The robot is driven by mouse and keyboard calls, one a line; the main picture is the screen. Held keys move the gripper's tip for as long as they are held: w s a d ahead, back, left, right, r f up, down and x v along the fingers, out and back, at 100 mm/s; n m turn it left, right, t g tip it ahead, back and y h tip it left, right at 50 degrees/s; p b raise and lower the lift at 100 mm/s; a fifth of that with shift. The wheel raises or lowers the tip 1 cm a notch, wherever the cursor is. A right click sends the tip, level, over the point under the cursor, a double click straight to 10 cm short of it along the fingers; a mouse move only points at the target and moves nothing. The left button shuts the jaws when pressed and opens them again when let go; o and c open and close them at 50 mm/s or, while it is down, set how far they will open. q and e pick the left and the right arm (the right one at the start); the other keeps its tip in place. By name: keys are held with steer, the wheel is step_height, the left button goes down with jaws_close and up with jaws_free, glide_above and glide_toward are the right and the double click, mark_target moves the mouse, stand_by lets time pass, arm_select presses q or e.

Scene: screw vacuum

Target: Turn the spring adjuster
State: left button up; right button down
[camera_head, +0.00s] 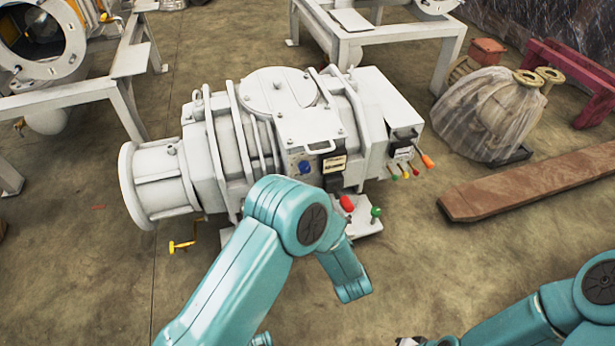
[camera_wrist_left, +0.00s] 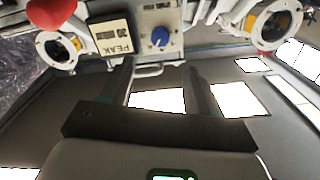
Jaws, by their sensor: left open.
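The white screw vacuum machine (camera_head: 225,125) stands in the middle of the head view. Its front carries a blue knob (camera_head: 305,166), a red handle (camera_head: 347,203) and a green knob (camera_head: 376,212). I cannot tell which part is the spring adjuster. My left gripper (camera_wrist_left: 158,68) is open and empty in the left wrist view, its fingers pointing toward the panel with the blue knob (camera_wrist_left: 160,37). The knob appears beyond the fingertips, apart from them. In the head view my left arm hides its gripper. My right arm is at the lower right, its gripper mostly cut off.
A yellow crank (camera_head: 181,246) sticks out low at the machine's left. Several coloured levers (camera_head: 405,170) are at its right. A wooden plank (camera_head: 530,180) and a wrapped bundle (camera_head: 490,115) lie to the right. The floor in front is clear.

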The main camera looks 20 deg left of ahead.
mark_target(306, 169)
arm_select(q)
steer(key=b+x, duration=0.3)
steer(key=x, duration=0.8)
steer(key=shift+s+f, duration=0.1)
steer(key=shift+f, duration=0.05)
steer(key=shift+w+a, duration=0.3)
steer(key=shift+w, duration=0.15)
arm_select(e)
steer(key=shift+t, duration=0.6)
steer(key=w+f, duration=0.3)
steer(key=f, duration=0.1)
steer(key=shift+d, duration=0.3)
arm_select(q)
steer(key=c, duration=1)
